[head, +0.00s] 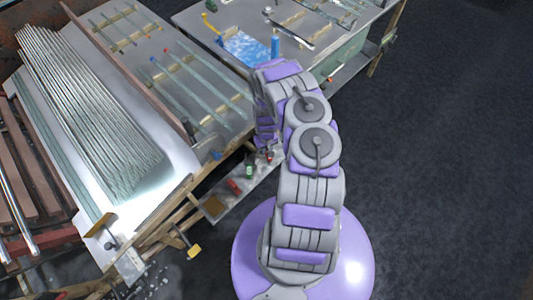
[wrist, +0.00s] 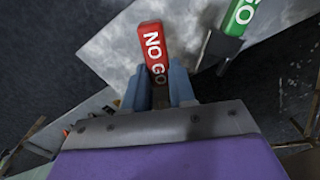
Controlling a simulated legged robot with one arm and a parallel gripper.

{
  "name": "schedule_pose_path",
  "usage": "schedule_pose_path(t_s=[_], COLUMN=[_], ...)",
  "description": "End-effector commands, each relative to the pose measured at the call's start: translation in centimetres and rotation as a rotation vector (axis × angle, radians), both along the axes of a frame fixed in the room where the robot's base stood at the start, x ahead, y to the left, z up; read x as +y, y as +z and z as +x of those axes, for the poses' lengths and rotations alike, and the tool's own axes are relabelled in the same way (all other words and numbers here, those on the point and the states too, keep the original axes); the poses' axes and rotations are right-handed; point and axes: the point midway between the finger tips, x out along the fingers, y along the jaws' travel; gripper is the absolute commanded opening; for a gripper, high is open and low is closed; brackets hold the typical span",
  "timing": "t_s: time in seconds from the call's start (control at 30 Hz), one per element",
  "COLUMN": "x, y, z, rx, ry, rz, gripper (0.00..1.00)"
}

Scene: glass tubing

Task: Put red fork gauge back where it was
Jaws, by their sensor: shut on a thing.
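The red fork gauge (wrist: 153,45), lettered "NO GO", shows in the wrist view. Its lower end is between the two blue fingers of my gripper (wrist: 161,84), which is shut on it. Its red end points away from my gripper, over a grey metal surface (wrist: 115,52); I cannot tell whether it touches that surface. A green gauge (wrist: 240,17) with white letters lies apart from it to the right, with a dark end. In the head view my gripper is mostly hidden behind my arm, above a low shelf (head: 217,206). A green item (head: 249,171) is on that shelf.
A red item (head: 234,186) also lies on the low shelf. The workbench above it carries a stack of glass tubes (head: 90,110) and racks with more tubes (head: 205,75). Dark floor (head: 445,170) is clear at right.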

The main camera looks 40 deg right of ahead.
Motion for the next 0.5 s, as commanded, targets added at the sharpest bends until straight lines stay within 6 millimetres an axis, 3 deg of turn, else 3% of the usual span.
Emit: schedule_pose_path(t_s=[0.3,0.5], x=[-0.5,-0.5], y=[-3.6,-3.6], z=[0.3,0.3], rx=[0.000,-0.001], ry=[0.000,0.001], rz=[0.000,-0.001], gripper=[0.00,0.00])
